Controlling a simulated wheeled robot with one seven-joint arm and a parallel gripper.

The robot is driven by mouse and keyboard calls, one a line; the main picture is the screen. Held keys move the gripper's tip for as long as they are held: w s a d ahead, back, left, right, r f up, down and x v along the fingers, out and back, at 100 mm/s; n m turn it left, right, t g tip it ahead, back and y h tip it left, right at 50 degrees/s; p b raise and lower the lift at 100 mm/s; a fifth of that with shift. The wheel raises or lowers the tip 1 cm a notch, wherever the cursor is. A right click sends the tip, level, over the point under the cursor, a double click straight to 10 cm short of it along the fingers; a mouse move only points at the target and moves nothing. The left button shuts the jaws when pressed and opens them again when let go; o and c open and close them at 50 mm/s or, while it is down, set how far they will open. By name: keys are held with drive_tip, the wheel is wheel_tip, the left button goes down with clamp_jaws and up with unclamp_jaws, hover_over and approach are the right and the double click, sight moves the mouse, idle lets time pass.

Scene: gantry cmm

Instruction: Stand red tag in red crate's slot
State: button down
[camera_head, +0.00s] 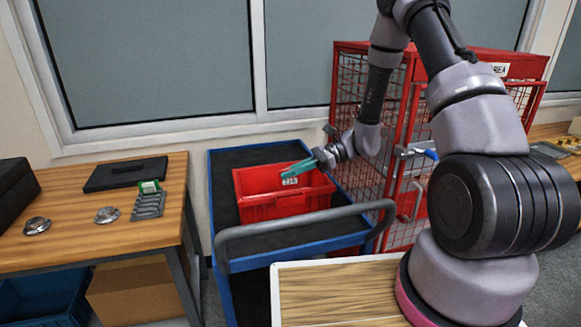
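The red crate (262,208) stands on a blue-edged cart near the middle of the view. A small tag with a white printed face (290,182), seen against the red of the crate, shows just under my fingertips. It looks like the red tag, but its red parts blend into the crate. My gripper (296,169), with teal fingers, reaches in from the right over the crate and slants down to the left. The fingers overlap in this view, so I cannot tell their gap or whether they grip the tag. The crate's slot is not distinguishable.
The cart (222,206) has a grey handle (300,222) across its front. A red mesh cage (350,110) stands behind it to the right. The wooden table (120,235) at left holds a grey rack (149,205) with a green tag (149,187), metal discs and a black case.

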sight(291, 185)
drive_tip(key=shift+f, duration=2)
drive_tip(key=shift+f, duration=0.2)
drive_tip(key=c, duration=1)
unclamp_jaws()
drive_tip(key=shift+o, duration=0.2)
drive_tip(key=o, duration=0.3)
drive_tip(key=shift+r, duration=2.25)
